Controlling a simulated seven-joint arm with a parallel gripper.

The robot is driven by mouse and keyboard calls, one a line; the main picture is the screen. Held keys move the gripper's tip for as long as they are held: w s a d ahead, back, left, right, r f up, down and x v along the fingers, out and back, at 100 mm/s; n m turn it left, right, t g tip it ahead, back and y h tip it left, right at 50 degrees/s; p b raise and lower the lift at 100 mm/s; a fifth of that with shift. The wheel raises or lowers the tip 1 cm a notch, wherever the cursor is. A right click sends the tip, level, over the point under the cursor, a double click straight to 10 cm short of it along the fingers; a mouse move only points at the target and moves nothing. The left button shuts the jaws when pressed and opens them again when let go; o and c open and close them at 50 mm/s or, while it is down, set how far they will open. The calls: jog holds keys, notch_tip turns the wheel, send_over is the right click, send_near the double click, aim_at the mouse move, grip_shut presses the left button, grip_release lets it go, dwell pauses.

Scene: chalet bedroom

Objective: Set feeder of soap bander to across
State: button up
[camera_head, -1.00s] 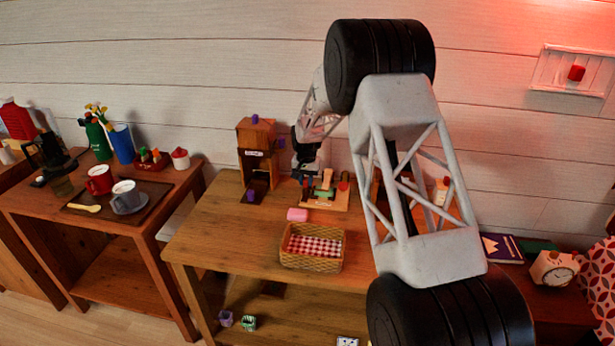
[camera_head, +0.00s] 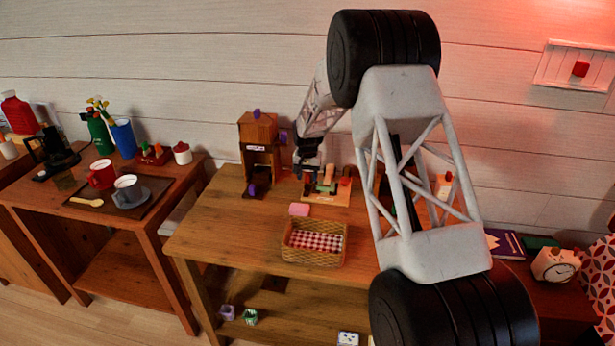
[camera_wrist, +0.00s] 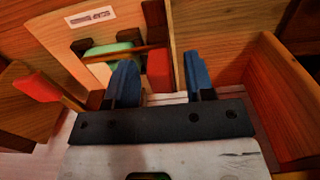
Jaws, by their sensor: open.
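A low wooden device (camera_head: 340,198) with green, tan and red parts stands at the back of the middle table; I cannot tell for sure whether it or the taller wooden machine beside it is the soap bander. My gripper (camera_head: 308,172) is over the low device's left part. In the wrist view my gripper (camera_wrist: 160,72) is open, its two blue fingers apart. A red block (camera_wrist: 158,72) shows between them; contact cannot be told. A green part (camera_wrist: 105,52) and a thin brown bar lie by the left finger, in front of a pale panel (camera_wrist: 72,38) with a small unreadable label.
The taller wooden machine (camera_head: 259,130) with purple knobs stands close to the left of my gripper. In the wrist view a wooden wall (camera_wrist: 292,90) rises at right and a red-tipped lever (camera_wrist: 38,87) at left.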

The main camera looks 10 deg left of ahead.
jog(key=shift+r, duration=3.75)
jog(key=shift+s+d+r, duration=0.25)
jog(key=shift+d+r, duration=0.1)
jog(key=shift+r, duration=0.1)
jog(key=s+d+r+t, duration=0.1)
jog(key=s+d+r, duration=2.1)
jog(key=s+d, duration=0.6)
jog(key=s, duration=0.9)
jog(key=s+d+f+t, duration=0.1)
jog(key=s+d, duration=0.3)
jog(key=s, duration=0.8)
jog(key=s+d, duration=0.4)
jog(key=s, duration=0.8)
jog(key=shift+s+d+f+t, duration=0.15)
jog(key=shift+d+f+t, duration=0.05)
jog(key=shift+d+t, duration=0.1)
